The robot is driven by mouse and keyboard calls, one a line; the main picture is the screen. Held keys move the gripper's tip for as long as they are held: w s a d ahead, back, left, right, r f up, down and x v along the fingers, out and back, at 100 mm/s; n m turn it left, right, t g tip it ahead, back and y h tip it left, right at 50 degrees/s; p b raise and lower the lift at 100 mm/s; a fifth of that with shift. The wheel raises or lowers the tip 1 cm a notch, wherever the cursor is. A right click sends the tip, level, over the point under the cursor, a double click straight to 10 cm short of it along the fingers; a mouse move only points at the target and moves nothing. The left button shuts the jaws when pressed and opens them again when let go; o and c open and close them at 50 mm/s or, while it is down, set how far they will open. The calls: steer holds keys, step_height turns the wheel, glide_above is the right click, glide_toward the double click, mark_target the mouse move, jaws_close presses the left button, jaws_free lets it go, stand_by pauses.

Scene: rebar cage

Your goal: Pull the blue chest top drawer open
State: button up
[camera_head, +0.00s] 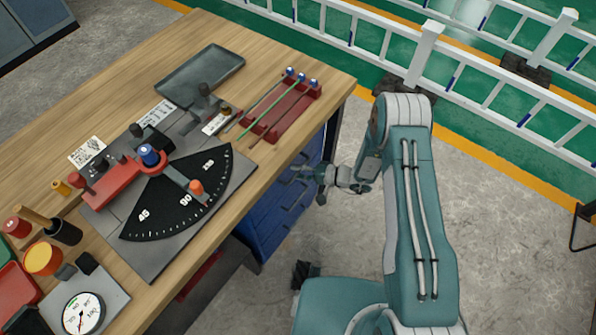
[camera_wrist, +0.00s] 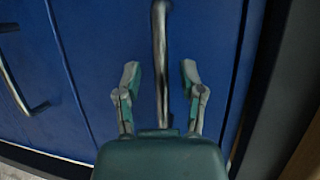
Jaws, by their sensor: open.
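The blue chest (camera_head: 268,222) stands under the workbench, its drawer fronts facing my arm. In the wrist view, the top drawer front (camera_wrist: 100,50) is the blue panel nearest the wooden edge. Its metal bar handle (camera_wrist: 160,45) runs up the middle of the picture. My gripper (camera_wrist: 160,76) is open, with one finger on each side of the handle and a visible gap to each. In the head view my gripper (camera_head: 302,173) is close to the chest front, just below the bench edge. The drawer looks flush with the chest. The handle's lower end is partly hidden by my gripper.
A lower drawer's handle (camera_wrist: 22,85) is at the left of the wrist view. The wooden bench top (camera_head: 300,110) overhangs the chest and carries a red rack (camera_head: 283,112), a tray (camera_head: 200,76) and a bending tool. Clear concrete floor (camera_head: 520,240) lies right of my arm.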

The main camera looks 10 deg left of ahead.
steer(key=shift+c, duration=0.3)
jaws_close()
steer(key=s+d, duration=0.4)
steer(key=d, duration=0.6)
steer(key=s+d, duration=0.5)
steer(key=d, duration=0.6)
steer(key=s+d, duration=0.4)
steer(key=d, duration=0.7)
steer(key=shift+s+d, duration=0.15)
steer(key=shift+s, duration=0.15)
steer(key=shift+o, duration=0.3)
jaws_free()
steer(key=shift+w, duration=0.1)
steer(key=shift+d, duration=0.1)
